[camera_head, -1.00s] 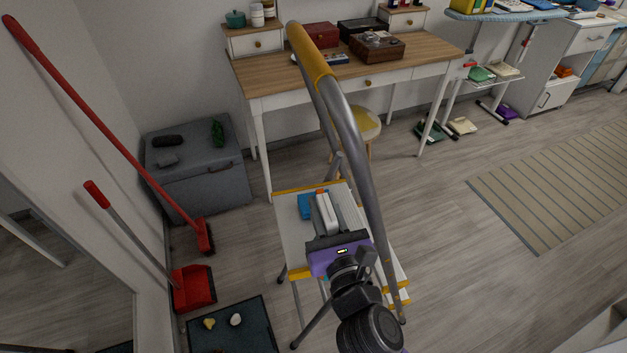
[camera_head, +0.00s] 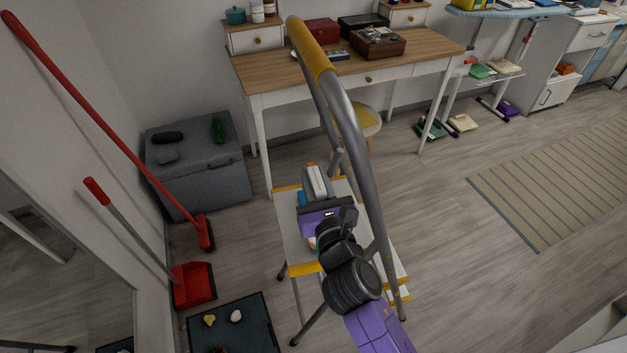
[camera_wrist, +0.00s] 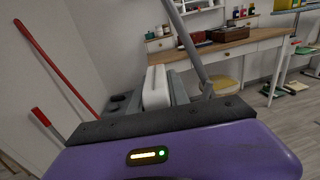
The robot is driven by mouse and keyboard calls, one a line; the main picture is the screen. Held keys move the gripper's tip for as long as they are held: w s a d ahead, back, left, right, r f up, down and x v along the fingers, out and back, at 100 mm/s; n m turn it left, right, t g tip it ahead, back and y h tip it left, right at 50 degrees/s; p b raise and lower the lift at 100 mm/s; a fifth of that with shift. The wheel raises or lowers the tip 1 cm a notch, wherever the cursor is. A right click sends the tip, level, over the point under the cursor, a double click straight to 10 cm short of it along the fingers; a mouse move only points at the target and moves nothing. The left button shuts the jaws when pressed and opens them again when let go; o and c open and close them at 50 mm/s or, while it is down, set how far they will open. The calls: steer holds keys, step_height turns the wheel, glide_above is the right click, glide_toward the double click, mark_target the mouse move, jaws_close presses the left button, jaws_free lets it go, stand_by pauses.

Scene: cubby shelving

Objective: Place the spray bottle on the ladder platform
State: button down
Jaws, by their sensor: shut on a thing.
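My gripper (camera_head: 316,182) is shut on a white block-shaped thing (camera_wrist: 155,86), which I take to be the spray bottle. In the head view, the bottle (camera_head: 316,179) shows a pale top and a small orange tip between the fingers. Its lower part is hidden by my gripper. The stepladder has a white platform (camera_head: 287,212) with yellow edges and a grey rail (camera_head: 357,150) with a yellow grip. In the head view my gripper overlaps the platform's far part; I cannot tell whether the bottle touches it. The rail also shows in the wrist view (camera_wrist: 186,38).
A small blue thing (camera_head: 302,198) shows beside my gripper, partly hidden. The ladder rail rises close to my arm's right. A wooden desk (camera_head: 290,77) and yellow stool (camera_head: 371,122) stand behind. A grey chest (camera_head: 205,185), red broom (camera_head: 204,234) and dustpan (camera_head: 193,286) are left.

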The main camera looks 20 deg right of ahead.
steer(key=shift+f, duration=0.3)
steer(key=c, duration=1.2)
jaws_free()
steer(key=shift+c, duration=0.2)
steer(key=shift+r, duration=0.15)
steer(key=s+a+b, duration=0.1)
steer(key=s, duration=1.1)
steer(key=shift+a, duration=0.3)
